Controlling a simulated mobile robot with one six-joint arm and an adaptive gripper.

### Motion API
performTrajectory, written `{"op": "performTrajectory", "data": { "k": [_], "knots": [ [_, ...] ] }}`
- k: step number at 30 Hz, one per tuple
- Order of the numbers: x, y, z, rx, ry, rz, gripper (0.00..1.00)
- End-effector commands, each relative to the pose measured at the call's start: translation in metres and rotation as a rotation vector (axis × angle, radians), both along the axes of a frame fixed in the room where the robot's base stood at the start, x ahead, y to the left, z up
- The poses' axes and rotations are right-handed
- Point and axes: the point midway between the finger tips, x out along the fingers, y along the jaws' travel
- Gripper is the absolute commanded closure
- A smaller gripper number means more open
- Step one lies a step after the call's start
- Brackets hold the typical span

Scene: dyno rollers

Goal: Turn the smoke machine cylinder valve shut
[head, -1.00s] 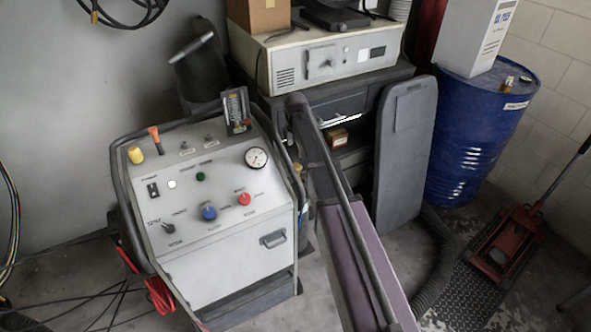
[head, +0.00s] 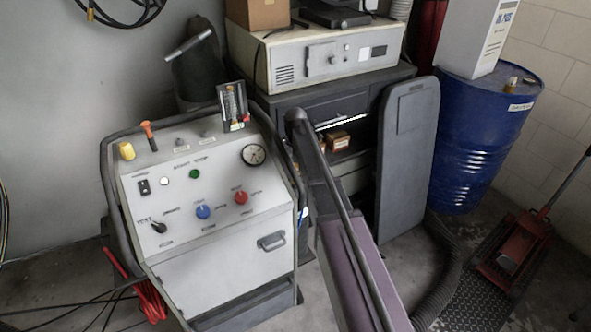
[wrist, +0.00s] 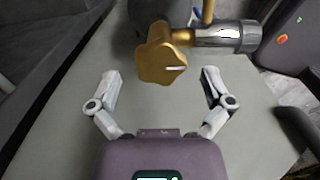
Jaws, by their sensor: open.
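In the wrist view a brass-coloured lobed valve handle (wrist: 158,58) with a white mark sits at upper centre. It joins a silver valve body (wrist: 225,37) running to the right. My gripper (wrist: 161,76) is open and empty, one finger to the left of the handle and one to the right. Neither finger appears to touch it. The gap in depth is hard to tell. In the head view the smoke machine (head: 190,190) is a grey wheeled console at left. My arm crosses the centre; the valve and my gripper cannot be made out there.
A grey cabinet with a bench instrument (head: 325,55) stands behind my arm. A dark upright panel (head: 405,150), a blue drum (head: 480,140) and a red floor jack (head: 510,250) are to the right. Cables and a red hose (head: 148,295) lie at lower left.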

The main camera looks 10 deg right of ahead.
Motion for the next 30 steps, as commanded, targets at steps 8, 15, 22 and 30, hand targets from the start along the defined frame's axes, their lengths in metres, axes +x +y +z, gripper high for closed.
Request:
{"op": "performTrajectory", "data": {
  "k": [8,15,22,30],
  "knots": [
    [0.0000,0.0000,-0.0072,0.000,0.000,0.000,0.00],
    [0.0000,0.0000,-0.0069,0.000,0.000,0.000,0.00],
    [0.0000,0.0010,-0.0069,0.000,0.000,0.001,0.56],
    [-0.0003,0.0017,-0.0070,0.001,0.000,-0.001,0.74]
  ]
}}
